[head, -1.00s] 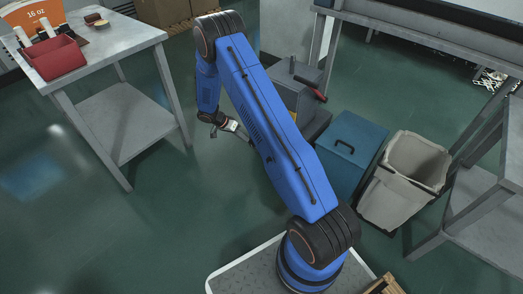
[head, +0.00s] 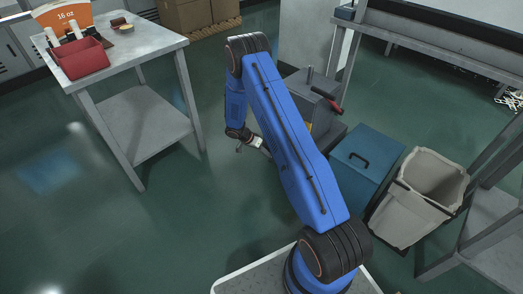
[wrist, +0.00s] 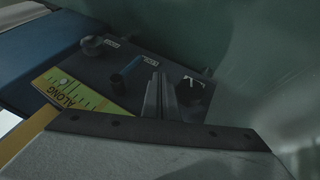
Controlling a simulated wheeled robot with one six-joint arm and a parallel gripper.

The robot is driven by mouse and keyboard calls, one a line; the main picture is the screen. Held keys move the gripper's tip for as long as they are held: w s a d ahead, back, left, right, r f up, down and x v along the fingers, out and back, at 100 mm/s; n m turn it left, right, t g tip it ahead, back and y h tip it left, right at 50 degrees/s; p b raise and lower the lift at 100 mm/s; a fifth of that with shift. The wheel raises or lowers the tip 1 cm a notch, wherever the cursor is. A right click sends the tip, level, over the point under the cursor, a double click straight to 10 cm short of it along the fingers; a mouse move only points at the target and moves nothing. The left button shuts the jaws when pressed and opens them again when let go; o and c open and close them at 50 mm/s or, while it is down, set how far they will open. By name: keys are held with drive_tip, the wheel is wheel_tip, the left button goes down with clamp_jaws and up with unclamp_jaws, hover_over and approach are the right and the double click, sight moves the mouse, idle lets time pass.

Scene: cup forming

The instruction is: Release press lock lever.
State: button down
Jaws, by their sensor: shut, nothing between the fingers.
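A grey machine (head: 303,97) with a red-handled lever (head: 329,99) stands on the floor behind my blue arm in the head view. My arm hides part of it. My gripper (head: 240,149) hangs low to the left of the machine, small and apart from the lever. In the wrist view my gripper (wrist: 160,95) shows as two parallel fingers, shut and empty. Beyond them is a dark panel (wrist: 100,66) with a round knob (wrist: 92,44), a blue cylinder (wrist: 126,76) and a dark dial (wrist: 190,91). The small labels are unreadable, and I cannot tell whether the fingers touch the panel.
A yellow ruled label (wrist: 72,94) lies on the panel. A blue lidded box (head: 365,160) and a beige bin (head: 415,200) stand right of my arm. A metal table (head: 125,55) with a red tray (head: 84,61) is at the left. The floor between is clear.

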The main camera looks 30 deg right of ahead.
drive_tip(key=shift+s+d+f, duration=0.3)
drive_tip(key=shift+s+d, duration=0.25)
drive_tip(key=shift+s, duration=0.1)
drive_tip(key=shift+s+d+f, duration=0.3)
drive_tip(key=shift+s+d, duration=0.25)
drive_tip(key=shift+s, duration=0.15)
drive_tip(key=shift+s+d+f, duration=0.3)
drive_tip(key=shift+s+d, duration=0.25)
drive_tip(key=shift+s, duration=0.1)
